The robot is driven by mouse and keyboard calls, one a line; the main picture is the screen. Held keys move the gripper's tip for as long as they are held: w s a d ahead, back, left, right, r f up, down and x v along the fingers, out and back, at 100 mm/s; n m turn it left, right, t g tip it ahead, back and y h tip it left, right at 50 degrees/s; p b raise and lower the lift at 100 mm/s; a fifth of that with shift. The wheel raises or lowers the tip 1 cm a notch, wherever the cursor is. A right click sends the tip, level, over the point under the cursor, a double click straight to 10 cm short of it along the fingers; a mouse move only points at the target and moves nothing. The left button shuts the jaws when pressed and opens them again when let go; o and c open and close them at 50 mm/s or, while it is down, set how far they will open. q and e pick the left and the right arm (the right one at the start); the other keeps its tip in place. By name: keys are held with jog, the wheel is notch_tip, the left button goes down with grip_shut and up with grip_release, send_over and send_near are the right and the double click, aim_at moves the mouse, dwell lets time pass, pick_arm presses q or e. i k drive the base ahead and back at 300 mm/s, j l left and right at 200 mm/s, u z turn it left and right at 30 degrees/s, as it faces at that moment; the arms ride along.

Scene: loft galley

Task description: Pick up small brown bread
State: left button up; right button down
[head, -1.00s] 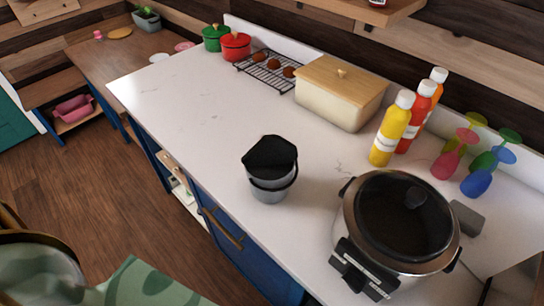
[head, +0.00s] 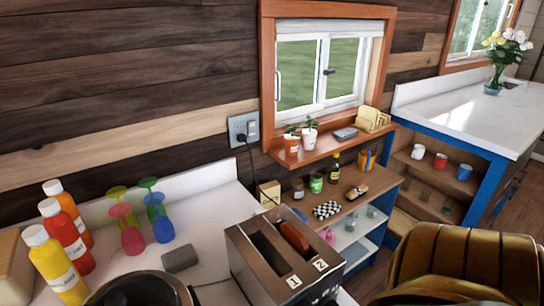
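A brown piece that looks like bread (head: 294,236) sits in the slot marked 2 of a steel toaster (head: 262,278), with its upper edge showing above the slot. The rest of it is hidden inside. The other slot, marked 1, looks dark and empty. A small brown object (head: 357,192) lies on the lower wooden shelf under the window; I cannot tell what it is. Neither of my grippers is in view.
A black-lidded cooker (head: 140,292) and a grey block (head: 180,258) are left of the toaster. Sauce bottles (head: 53,262) and colored glasses (head: 128,238) stand further left. A brown padded chair (head: 462,262) is at right.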

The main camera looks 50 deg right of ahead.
aim_at(288, 231)
jog(key=z, duration=1.8)
jog(key=u, duration=2.15)
jog(key=z, duration=1.65)
